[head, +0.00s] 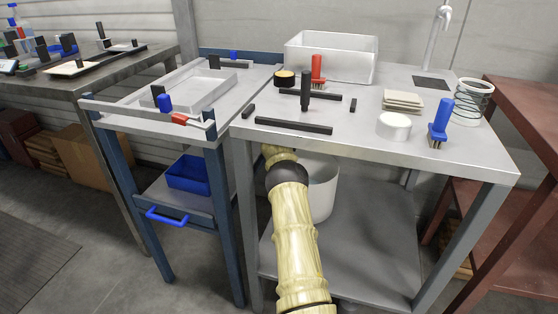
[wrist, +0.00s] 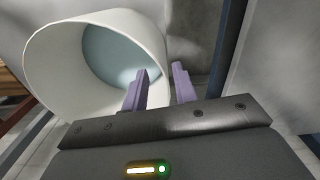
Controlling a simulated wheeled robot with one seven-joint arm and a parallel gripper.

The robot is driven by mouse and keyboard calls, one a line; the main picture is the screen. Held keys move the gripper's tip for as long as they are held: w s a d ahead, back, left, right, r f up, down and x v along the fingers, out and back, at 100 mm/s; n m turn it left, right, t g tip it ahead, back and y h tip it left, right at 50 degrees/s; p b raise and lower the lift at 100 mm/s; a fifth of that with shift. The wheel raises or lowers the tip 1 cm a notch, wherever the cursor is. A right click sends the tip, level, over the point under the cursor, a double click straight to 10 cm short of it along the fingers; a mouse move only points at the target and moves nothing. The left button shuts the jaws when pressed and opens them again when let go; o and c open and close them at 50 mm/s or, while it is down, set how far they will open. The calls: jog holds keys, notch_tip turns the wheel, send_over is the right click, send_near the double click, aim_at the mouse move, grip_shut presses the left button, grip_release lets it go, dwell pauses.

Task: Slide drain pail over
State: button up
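The drain pail (head: 323,192) is a white round bucket on the lower shelf of the metal bench, partly hidden behind my arm. In the wrist view the pail (wrist: 50,75) fills the left side, with its opening and pale blue-grey inside showing. My gripper (wrist: 160,88) has two purple fingers with a gap between them. The left finger overlaps the pail's lower right rim; the right finger shows just outside the pail. I cannot tell whether either finger touches the wall. In the head view the gripper is hidden under the bench top.
The bench top (head: 350,145) is above my arm, with a white basin (head: 332,57), a faucet (head: 437,35) and brushes on it. A blue-framed cart (head: 222,205) with a blue bin (head: 188,173) stands to the left. The lower shelf (head: 375,235) is clear right of the pail.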

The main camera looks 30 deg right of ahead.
notch_tip(320, 180, down, 8)
jog(key=b, duration=0.7)
jog(key=shift+r+b, duration=0.25)
jog(key=shift+b, duration=0.1)
grip_shut()
dwell(1.3)
